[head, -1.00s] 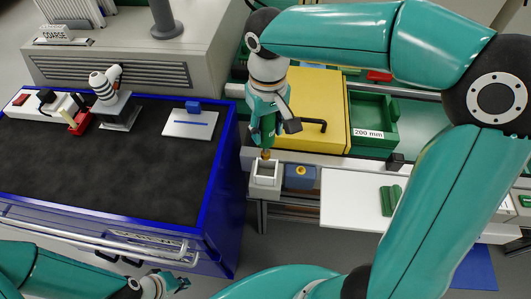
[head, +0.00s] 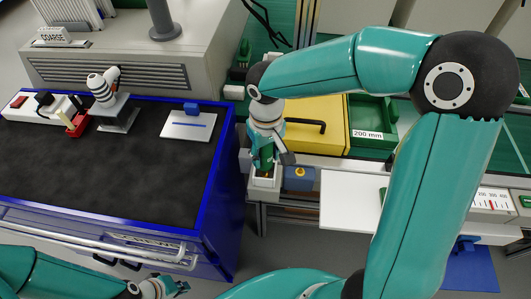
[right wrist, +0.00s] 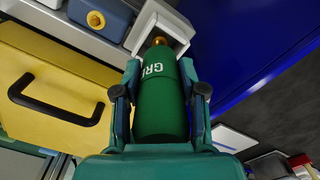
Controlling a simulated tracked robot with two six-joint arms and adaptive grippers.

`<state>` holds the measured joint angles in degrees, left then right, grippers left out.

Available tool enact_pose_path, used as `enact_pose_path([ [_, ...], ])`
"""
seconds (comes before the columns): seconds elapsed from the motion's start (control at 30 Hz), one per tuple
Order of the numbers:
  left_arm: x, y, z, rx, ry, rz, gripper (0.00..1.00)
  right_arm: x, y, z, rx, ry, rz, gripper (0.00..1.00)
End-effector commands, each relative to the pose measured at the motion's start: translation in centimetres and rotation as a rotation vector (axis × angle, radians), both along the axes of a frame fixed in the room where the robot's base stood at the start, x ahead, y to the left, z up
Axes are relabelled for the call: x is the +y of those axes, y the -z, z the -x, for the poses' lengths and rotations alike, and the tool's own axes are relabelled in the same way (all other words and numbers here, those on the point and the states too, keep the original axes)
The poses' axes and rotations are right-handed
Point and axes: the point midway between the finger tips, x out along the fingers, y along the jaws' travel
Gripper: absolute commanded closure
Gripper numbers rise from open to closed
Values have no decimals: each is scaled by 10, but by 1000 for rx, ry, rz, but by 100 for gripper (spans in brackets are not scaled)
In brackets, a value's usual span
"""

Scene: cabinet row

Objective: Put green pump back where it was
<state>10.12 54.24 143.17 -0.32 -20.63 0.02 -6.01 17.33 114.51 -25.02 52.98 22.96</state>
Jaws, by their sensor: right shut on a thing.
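The green pump (head: 266,158) is a dark green cylinder with white lettering and a brass tip; it also shows in the right wrist view (right wrist: 162,105). My right gripper (head: 268,150) is shut around its body, one finger on each side, with the brass tip pointing down. A pale square holder (head: 264,183) with an open top sits directly beneath, and the tip is at its opening. I cannot tell how far the tip is inside. My left gripper (head: 160,289) is low at the bottom left, away from the pump, its fingers too unclear to read.
A blue block with a yellow knob (head: 299,178) stands just right of the holder. A yellow drawer front with a black handle (head: 306,126) and a green bin (head: 375,127) lie behind. The blue cabinet (head: 226,190) with a dark top is close on the left.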

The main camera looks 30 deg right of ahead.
Motion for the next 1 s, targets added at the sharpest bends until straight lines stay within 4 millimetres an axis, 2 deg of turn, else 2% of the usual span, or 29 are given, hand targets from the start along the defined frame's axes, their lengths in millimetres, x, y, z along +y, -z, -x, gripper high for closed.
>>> enact_pose_path([
  [0.5, 0, 11, 0, 0, 0, 0, 100, 0, 12, 0, -1, 0, -1, 92],
  [0.53, 0, 11, 0, 0, 0, 0, 100, 0, 12, 0, 1, 0, 0, 54],
  [0.63, 0, 11, 0, 0, 0, 0, 100, 0, 12, 0, 1, 0, 0, 37],
  [0.67, 0, 11, 0, 0, 0, 0, 100, 0, 12, 0, 1, 0, 0, 34],
  [1.0, 0, 9, 0, 0, 0, 0, 100, 0, 10, 0, 0, 1, 0, 34],
])
